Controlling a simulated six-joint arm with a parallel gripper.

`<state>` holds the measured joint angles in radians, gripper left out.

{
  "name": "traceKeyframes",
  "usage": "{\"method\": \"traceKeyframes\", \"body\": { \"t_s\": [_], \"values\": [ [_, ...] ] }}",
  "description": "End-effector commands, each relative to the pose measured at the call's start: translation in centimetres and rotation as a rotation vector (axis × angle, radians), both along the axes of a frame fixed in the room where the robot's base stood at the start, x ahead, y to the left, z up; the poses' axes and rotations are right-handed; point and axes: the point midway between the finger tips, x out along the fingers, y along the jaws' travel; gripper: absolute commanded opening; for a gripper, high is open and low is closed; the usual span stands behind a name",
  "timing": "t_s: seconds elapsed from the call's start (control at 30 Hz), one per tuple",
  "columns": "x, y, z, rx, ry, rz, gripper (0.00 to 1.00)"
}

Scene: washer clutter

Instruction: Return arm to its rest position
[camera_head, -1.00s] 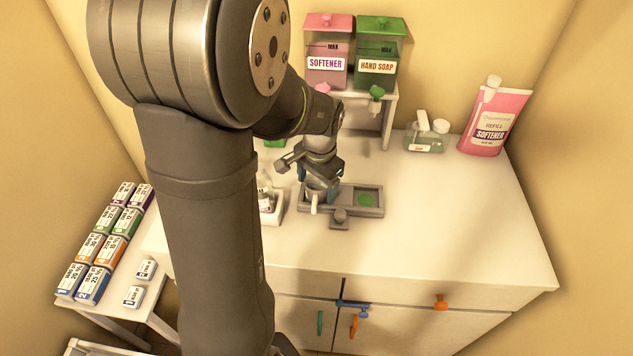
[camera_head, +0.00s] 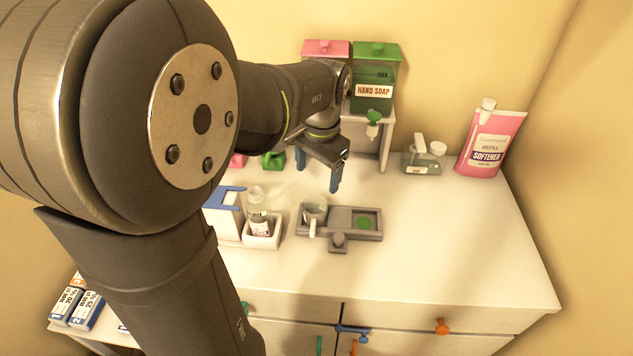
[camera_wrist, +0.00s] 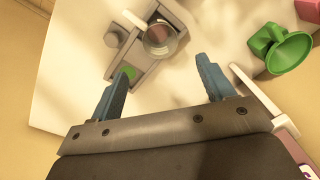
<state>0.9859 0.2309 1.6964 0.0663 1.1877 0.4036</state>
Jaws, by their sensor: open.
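My gripper (camera_head: 322,172) is raised above the white counter (camera_head: 450,240), behind the grey tray (camera_head: 340,211). Its two blue fingers are apart and empty in the wrist view (camera_wrist: 164,88). A clear cup with a white handle (camera_head: 314,214) sits at the left end of the grey tray, apart from the fingers. The cup also shows in the wrist view (camera_wrist: 160,36). A green disc (camera_head: 363,222) lies at the tray's right end.
A hand soap dispenser (camera_head: 375,92) and a partly hidden pink dispenser (camera_head: 326,48) stand on a raised shelf close behind my gripper. A bottle (camera_head: 259,212), a green funnel (camera_wrist: 286,50), a small jar (camera_head: 424,158) and a softener pouch (camera_head: 490,142) stand around. The counter's front right is clear.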

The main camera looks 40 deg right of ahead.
Motion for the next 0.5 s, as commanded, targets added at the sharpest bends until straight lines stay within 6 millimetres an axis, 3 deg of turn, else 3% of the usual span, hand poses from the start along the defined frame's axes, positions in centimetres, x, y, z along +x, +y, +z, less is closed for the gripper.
{"method": "traceKeyframes", "body": {
  "t_s": [0.5],
  "values": [
    [0.02,0.03,-0.53,0.003,0.001,0.000,0.74]
  ]
}}
